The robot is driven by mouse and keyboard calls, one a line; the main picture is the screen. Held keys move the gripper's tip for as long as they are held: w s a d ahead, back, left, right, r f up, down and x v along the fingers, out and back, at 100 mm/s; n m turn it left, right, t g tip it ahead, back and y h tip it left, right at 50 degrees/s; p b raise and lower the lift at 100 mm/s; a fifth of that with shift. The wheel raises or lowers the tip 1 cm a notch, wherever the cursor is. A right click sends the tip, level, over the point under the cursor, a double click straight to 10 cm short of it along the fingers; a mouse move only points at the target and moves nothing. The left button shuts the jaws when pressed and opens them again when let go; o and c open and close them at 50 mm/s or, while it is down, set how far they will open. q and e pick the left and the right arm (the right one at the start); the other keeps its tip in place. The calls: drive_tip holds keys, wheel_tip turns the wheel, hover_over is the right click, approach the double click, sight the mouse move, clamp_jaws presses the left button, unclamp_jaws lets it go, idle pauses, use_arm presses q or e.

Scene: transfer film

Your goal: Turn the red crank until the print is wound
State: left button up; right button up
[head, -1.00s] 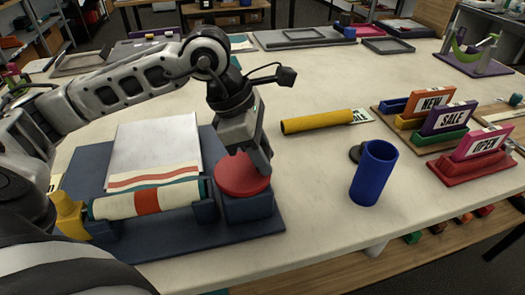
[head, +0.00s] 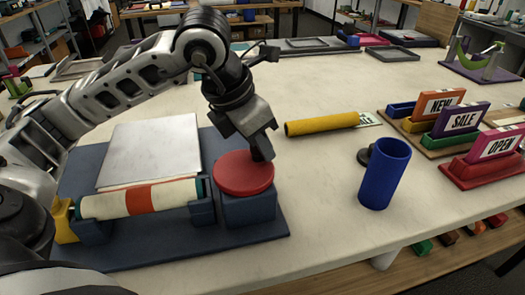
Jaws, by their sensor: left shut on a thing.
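The red crank (head: 243,176) is a round red disc on top of a dark blue block at the right end of the winding stand (head: 150,250). My left gripper (head: 262,152) reaches down from above and is shut at the disc's far right edge; its fingers hide what they grip there. The print (head: 150,148) is a pale sheet lying on the stand. Its near edge meets a cream roller (head: 140,198) with a broad red band and teal ends. My right gripper is not in view.
A yellow tube (head: 320,124) lies right of the crank. A blue cup-like cylinder (head: 384,175) stands upright farther right, beside a small dark disc. Coloured sign holders (head: 484,162) stand at the right. The tabletop between the crank and blue cylinder is clear.

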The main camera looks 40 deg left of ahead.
use_arm(q)
drive_tip(key=n, duration=0.2)
drive_tip(key=a+n+y+b, duration=0.1)
drive_tip(key=shift+a+n, duration=0.1)
drive_tip(key=shift+n, duration=0.3)
drive_tip(key=shift+s+a+n+y+b, duration=0.1)
drive_tip(key=shift+a+n+y+b, duration=0.25)
drive_tip(key=shift+n+y, duration=0.55)
drive_tip(key=shift+s+a+n, duration=0.1)
drive_tip(key=shift+a+n, duration=0.05)
drive_tip(key=shift+n, duration=0.5)
drive_tip(key=shift+s+a+n, duration=0.1)
drive_tip(key=shift+a+n, duration=0.05)
drive_tip(key=shift+n, duration=0.5)
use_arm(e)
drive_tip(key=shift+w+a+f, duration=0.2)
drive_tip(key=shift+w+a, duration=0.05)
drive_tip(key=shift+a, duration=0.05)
use_arm(q)
drive_tip(key=shift+y, duration=0.3)
drive_tip(key=o, duration=1)
